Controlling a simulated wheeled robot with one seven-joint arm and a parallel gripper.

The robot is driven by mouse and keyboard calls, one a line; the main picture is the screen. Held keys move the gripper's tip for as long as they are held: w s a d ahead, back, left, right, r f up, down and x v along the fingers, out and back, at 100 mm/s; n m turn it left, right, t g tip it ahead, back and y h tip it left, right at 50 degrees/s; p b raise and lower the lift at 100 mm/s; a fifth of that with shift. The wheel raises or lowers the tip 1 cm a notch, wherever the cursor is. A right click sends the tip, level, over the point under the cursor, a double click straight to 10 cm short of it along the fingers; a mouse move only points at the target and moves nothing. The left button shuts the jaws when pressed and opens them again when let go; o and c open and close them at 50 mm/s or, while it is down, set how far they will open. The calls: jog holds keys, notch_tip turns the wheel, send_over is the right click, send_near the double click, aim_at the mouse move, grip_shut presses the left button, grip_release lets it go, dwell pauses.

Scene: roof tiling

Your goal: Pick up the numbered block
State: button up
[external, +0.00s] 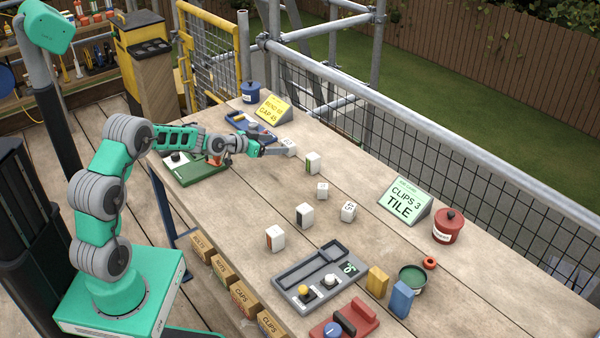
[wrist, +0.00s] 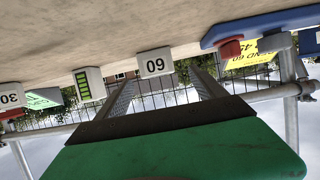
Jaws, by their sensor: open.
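A small white numbered block (external: 289,147) stands on the table just at the tip of my gripper (external: 266,150) in the external view. Nothing is held.
A white block with a green-striped face (wrist: 89,85) stands beside it. More white blocks (external: 304,215) stand along the table. A yellow sign (external: 272,109) and blue tray (external: 250,127) lie behind, a green tray (external: 195,168) under my arm. A green sign (external: 406,202) stands to the right.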

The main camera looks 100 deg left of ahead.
aim_at(284, 144)
jog(key=p+x, duration=0.1)
jog(key=x, duration=0.5)
jog(key=shift+w+f, duration=0.2)
jog(key=shift+w, duration=0.1)
jog(key=c, duration=1.4)
jog(key=shift+c, duration=0.4)
jog(key=shift+r, duration=0.15)
